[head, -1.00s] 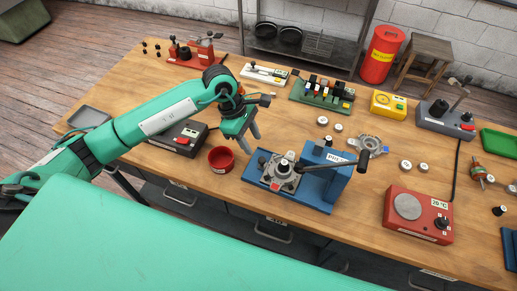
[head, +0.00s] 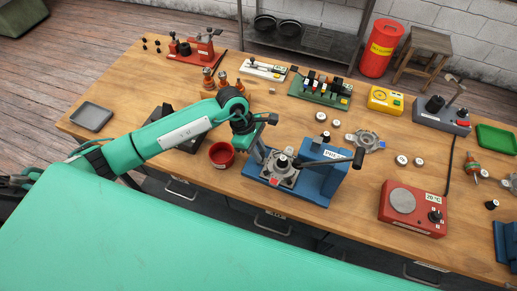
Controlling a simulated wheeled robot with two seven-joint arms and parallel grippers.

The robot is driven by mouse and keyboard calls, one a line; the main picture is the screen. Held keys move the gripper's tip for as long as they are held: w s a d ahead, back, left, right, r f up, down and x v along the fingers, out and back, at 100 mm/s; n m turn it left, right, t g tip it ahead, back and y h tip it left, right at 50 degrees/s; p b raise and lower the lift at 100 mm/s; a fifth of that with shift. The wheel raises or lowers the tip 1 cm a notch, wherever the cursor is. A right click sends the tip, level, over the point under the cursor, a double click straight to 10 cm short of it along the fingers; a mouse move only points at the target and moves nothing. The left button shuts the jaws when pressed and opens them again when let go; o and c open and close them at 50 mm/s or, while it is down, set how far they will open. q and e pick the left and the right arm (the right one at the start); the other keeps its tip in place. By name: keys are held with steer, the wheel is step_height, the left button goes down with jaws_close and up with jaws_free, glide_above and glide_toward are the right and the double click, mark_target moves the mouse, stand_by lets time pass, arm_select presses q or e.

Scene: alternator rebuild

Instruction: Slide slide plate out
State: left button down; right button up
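The blue lever press (head: 318,183) stands at the middle front of the table, with its black lever handle out to the right. A grey metal housing (head: 284,172) sits on the press bed, under the upright. The slide plate appears to be the bed part under this housing; its edges are hard to make out. My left gripper (head: 259,155) points down at the left end of the press, close beside the housing. Its fingers cover the small black knob there. I cannot tell whether they touch it or how far apart they are. My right gripper is out of view.
A red bowl (head: 221,154) stands just left of the press. A red hot plate (head: 411,211) is to the right, and a grey slotted housing (head: 367,141) lies behind. A green rack (head: 320,91) stands at the back. Bare table lies between press and hot plate.

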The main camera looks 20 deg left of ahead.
arm_select(q)
steer(key=shift+w+a+f+b, duration=0.1)
steer(key=shift+a+f+b, duration=0.05)
steer(key=shift+a+b, duration=0.4)
steer(key=shift+w+a+b, duration=0.1)
steer(key=shift+a+b, duration=0.65)
steer(key=shift+a, duration=0.6)
steer(key=shift+d+r, duration=0.1)
steer(key=shift+r, duration=0.1)
steer(key=c, duration=1.5)
jaws_free()
steer(key=shift+o, duration=1.2)
steer(key=shift+a, duration=0.2)
